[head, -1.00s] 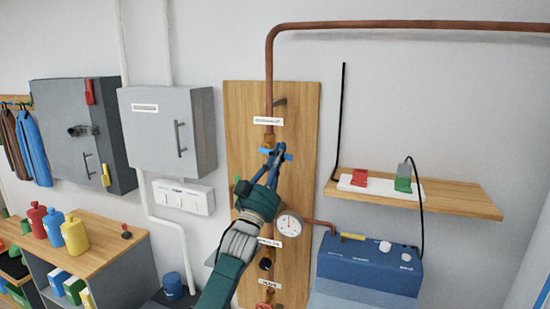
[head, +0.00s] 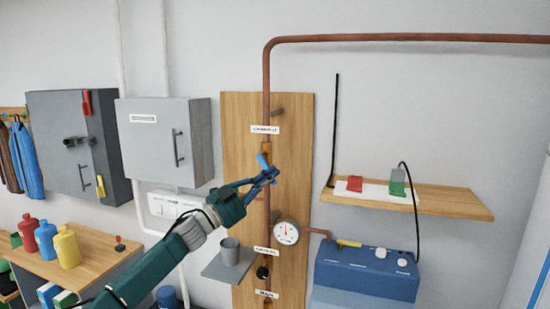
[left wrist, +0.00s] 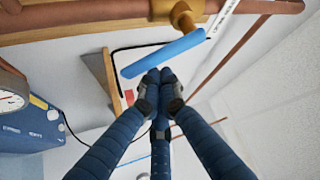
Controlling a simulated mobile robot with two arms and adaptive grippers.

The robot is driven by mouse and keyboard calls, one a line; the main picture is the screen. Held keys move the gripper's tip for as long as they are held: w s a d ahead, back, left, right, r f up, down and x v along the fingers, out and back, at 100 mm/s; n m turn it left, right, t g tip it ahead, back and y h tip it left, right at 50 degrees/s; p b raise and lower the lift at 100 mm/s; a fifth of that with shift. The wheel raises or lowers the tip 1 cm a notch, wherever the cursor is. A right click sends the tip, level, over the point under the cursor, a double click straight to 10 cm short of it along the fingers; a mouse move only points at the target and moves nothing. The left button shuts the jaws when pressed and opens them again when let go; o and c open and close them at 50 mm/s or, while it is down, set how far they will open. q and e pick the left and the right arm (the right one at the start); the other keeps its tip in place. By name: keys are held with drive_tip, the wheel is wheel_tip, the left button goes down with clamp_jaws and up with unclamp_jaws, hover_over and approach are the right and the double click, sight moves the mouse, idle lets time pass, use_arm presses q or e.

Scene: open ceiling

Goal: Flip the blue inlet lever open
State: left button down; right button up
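The blue inlet lever (head: 262,160) sits at the brass valve (head: 265,148) on the vertical copper pipe. It slants slightly from the pipe's line, and part of it is hidden by my fingers in the head view. In the left wrist view the whole blue lever (left wrist: 162,53) shows, roughly along the pipe at a small angle, beside the brass valve body (left wrist: 184,18). My left gripper (head: 268,177) is just below the lever in the head view. Its fingertips (left wrist: 159,77) are together and empty, close to the lever; I cannot tell if they touch it. My right gripper is out of view.
A pressure gauge (head: 286,232) is below right of my gripper. A grey cup (head: 230,250) stands on a small grey shelf at the lower left. A wooden shelf (head: 450,200) and a blue machine (head: 365,272) are at the right. Grey cabinets hang at the left.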

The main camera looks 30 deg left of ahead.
use_arm(q)
drive_tip(key=shift+s+a+f+m+g+h, duration=0.2)
drive_tip(key=shift+a+f+m+g, duration=0.1)
drive_tip(key=shift+a+f+m, duration=0.25)
drive_tip(key=shift+s+a+f+m+g+h, duration=0.1)
drive_tip(key=shift+a+f+m+g+h, duration=0.2)
drive_tip(key=shift+a, duration=0.4)
drive_tip(key=shift+a+r+b, duration=0.1)
drive_tip(key=shift+a+b, duration=0.05)
drive_tip(key=shift+b, duration=0.15)
